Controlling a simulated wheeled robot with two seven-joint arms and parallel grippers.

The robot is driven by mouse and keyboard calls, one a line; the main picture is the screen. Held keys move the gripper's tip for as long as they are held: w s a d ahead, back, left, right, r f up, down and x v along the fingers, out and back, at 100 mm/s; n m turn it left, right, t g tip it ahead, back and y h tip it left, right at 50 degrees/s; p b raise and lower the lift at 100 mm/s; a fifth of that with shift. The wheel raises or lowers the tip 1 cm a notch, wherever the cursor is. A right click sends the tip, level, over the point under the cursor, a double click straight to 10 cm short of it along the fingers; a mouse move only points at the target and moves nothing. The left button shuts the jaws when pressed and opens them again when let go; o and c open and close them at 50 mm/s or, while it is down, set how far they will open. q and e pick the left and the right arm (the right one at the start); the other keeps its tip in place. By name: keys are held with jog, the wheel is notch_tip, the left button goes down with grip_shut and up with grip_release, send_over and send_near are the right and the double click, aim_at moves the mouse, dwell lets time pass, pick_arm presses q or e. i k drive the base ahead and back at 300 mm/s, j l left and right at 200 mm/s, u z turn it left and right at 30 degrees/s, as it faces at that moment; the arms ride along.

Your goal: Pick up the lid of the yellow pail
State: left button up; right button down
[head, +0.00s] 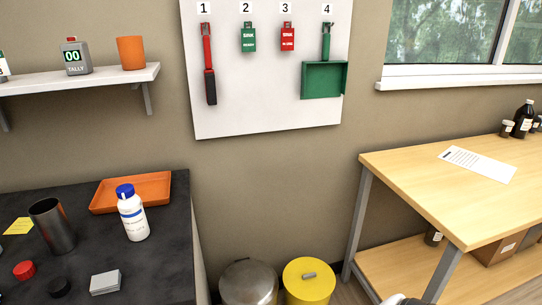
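The yellow pail (306,300) stands low on the floor at the bottom middle, between the dark counter and the wooden table. Its round yellow lid (300,268) lies on top and has a small grey handle (309,275) at its centre. The pail's lower part is cut off by the picture's bottom edge. No gripper fingers show. A small white and black piece at the bottom edge, right of the pail, seems to be part of my arm.
A metal bin with a round lid (248,283) stands close left of the pail. The dark counter (170,270) holds a white bottle (133,216) and an orange tray (131,192). The wooden table (420,185) with a lower shelf stands at right. Bare wall rises behind the pail.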

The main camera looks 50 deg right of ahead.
aim_at(309, 279)
jog(key=z, duration=1.9)
